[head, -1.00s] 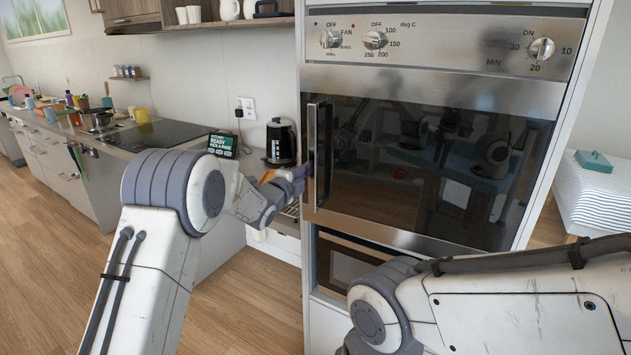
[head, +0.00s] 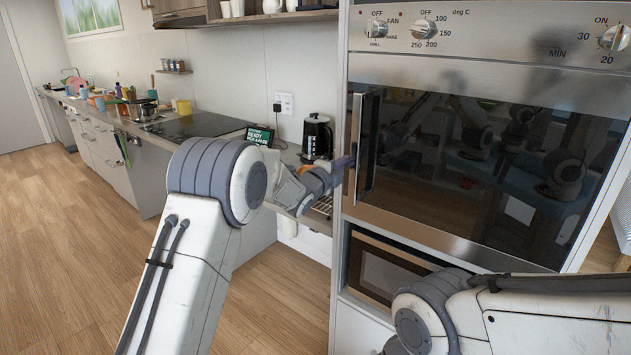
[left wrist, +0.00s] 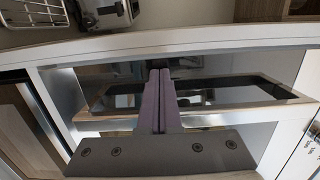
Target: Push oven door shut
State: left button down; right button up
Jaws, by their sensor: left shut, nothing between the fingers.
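The oven door (head: 480,165) is a dark glass panel in a steel frame, with a vertical bar handle (head: 367,145) on its left side. It looks flush or nearly flush with the oven front; I cannot tell if a small gap remains. My left gripper (head: 347,162) is shut and empty, its fingertips at the handle's left side in the head view; contact is unclear. In the left wrist view the shut purple-grey fingers (left wrist: 160,92) point at a dark panel with a pale frame. My right arm shows at bottom right, but its gripper is out of view.
A control panel with knobs (head: 377,27) is above the door, and a second appliance (head: 385,275) sits below. A black kettle (head: 317,138) and a small display (head: 260,134) stand on the counter left of the oven. The wooden floor at left is clear.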

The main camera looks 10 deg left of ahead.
pick_arm(q)
jog(key=a+b+v, duration=0.1)
jog(key=b+v, duration=0.2)
jog(key=v, duration=1)
jog(key=s+d+f+n+g+y+p, duration=0.25)
jog(key=s+d+n+g, duration=0.2)
jog(key=s, duration=0.45)
jog(key=s+d+f+n+g+y+p, duration=0.2)
jog(key=s+d+f+n+g, duration=0.15)
jog(key=s+n, duration=0.45)
jog(key=s+a+f+n+g+p, duration=0.1)
jog(key=s+g, duration=0.3)
jog(key=s, duration=0.9)
jog(key=s+a+f+n+g+y+p, duration=0.1)
jog(key=s+g, duration=0.3)
jog(key=s, duration=1)
jog(key=shift+a+f+n+p, duration=0.2)
jog(key=shift+a+n+p, duration=0.2)
jog(key=shift+n+p, duration=0.05)
pick_arm(e)
jog(key=r, duration=0.2)
jog(key=s+r, duration=0.1)
jog(key=shift+a+r, duration=0.3)
jog(key=shift+r, duration=0.1)
pick_arm(q)
jog(key=shift+y, duration=0.25)
